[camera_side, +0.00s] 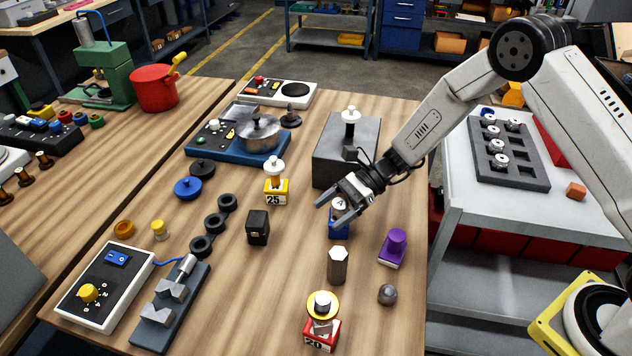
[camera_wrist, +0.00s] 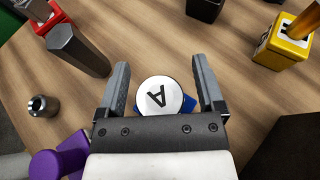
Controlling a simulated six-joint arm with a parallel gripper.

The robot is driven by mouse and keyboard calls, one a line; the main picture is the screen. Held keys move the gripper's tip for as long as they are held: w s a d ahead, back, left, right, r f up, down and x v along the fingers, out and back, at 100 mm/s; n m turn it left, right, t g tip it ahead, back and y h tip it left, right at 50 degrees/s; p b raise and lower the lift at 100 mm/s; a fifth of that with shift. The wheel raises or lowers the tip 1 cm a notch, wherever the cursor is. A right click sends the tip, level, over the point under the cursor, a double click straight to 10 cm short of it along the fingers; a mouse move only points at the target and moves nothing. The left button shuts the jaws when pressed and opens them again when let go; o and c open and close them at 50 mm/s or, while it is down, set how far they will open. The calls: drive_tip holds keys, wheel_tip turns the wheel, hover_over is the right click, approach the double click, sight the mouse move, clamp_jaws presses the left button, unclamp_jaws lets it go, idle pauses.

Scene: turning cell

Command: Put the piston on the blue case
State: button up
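The blue case (camera_side: 338,226) is a small blue block in the middle right of the table. A round white-topped piece marked A (camera_side: 340,204), which looks like the piston, appears on top of it. In the wrist view the white disc (camera_wrist: 160,97) sits between the fingers, with blue edges of the case (camera_wrist: 190,104) showing beside it. My gripper (camera_side: 329,213) is open just above and around the piece. In the wrist view my gripper (camera_wrist: 161,65) has a gap on both sides of the disc. Whether the piece is seated on the case cannot be told.
A purple piece (camera_side: 393,248), a hexagonal post (camera_side: 338,265) and a small grey cylinder (camera_side: 387,294) stand close by. A yellow case (camera_side: 276,192) and a black block (camera_side: 257,228) stand left. A dark grey block (camera_side: 330,150) rises behind; a red case (camera_side: 320,338) is in front.

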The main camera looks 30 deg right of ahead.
drive_tip(key=shift+r, duration=0.15)
drive_tip(key=shift+d, duration=0.2)
drive_tip(key=v, duration=1.1)
drive_tip(key=shift+d+r, duration=0.15)
drive_tip(key=shift+d, duration=0.2)
drive_tip(key=s+d+r+n+t+h, duration=0.1)
drive_tip(key=s+d+n+h, duration=0.1)
drive_tip(key=s+n+h, duration=0.4)
drive_tip(key=s+d+r+n+t+h, duration=0.1)
drive_tip(key=s+d+r+n+h, duration=0.1)
drive_tip(key=s+n+h, duration=0.5)
drive_tip(key=s+d+n, duration=0.1)
drive_tip(key=s+n, duration=0.3)
drive_tip(key=n, duration=0.1)
drive_tip(key=shift+d+t, duration=0.3)
drive_tip(key=shift+d, duration=0.05)
